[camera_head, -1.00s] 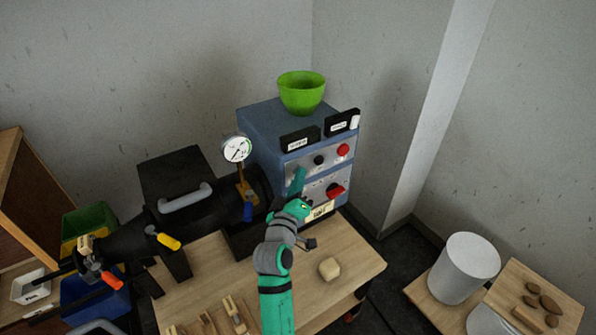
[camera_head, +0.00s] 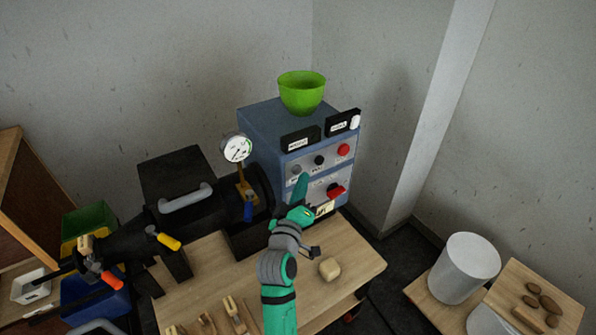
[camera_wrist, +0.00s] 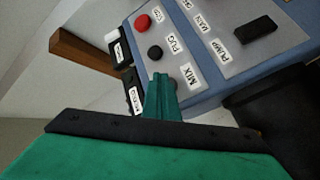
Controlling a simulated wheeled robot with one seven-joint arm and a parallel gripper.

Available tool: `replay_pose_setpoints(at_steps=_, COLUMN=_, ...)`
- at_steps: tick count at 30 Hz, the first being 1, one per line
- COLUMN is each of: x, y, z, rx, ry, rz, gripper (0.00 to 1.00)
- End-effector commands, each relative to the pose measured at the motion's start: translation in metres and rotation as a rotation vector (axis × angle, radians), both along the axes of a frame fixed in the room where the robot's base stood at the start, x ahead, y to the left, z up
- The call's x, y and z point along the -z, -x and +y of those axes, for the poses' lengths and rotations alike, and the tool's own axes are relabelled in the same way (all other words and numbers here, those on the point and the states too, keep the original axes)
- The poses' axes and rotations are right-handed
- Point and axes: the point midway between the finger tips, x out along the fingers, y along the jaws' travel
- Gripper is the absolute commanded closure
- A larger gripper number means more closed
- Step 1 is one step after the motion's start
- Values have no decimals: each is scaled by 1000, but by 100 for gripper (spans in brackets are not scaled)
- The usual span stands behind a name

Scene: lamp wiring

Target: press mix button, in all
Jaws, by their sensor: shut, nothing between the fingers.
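The blue control box (camera_head: 262,128) stands at the back of the table with a light panel on its front. The grey mix button (camera_head: 296,170) is at the left of the panel's upper row. A black button (camera_head: 319,160) and a red button (camera_head: 344,150) sit to its right. In the wrist view the MIX label (camera_wrist: 189,77) shows beside my fingers, which hide most of the mix button. My gripper (camera_head: 303,177) is shut and empty, its tips just below and right of the mix button in the head view. I cannot tell whether they touch the panel.
A green bowl (camera_head: 301,92) stands on the box. A black machine (camera_head: 205,215) with a gauge (camera_head: 236,148) is close at the left. The wooden table (camera_head: 345,250) holds a pale block (camera_head: 330,268) and several wooden tools. A white bucket (camera_head: 466,268) stands at the right.

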Motion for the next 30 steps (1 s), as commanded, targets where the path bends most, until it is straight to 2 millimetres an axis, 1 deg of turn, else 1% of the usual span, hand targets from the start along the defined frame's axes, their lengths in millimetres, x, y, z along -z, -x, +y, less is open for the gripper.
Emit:
replay_pose_setpoints(at_steps=15, x=0, y=34, z=-26, rx=2, ry=0, rz=1, gripper=100)
replay_pose_setpoints(at_steps=20, x=0, y=38, z=-28, rx=1, ry=1, rz=1, gripper=100)
replay_pose_setpoints(at_steps=30, x=0, y=38, z=-28, rx=1, ry=0, rz=1, gripper=100)
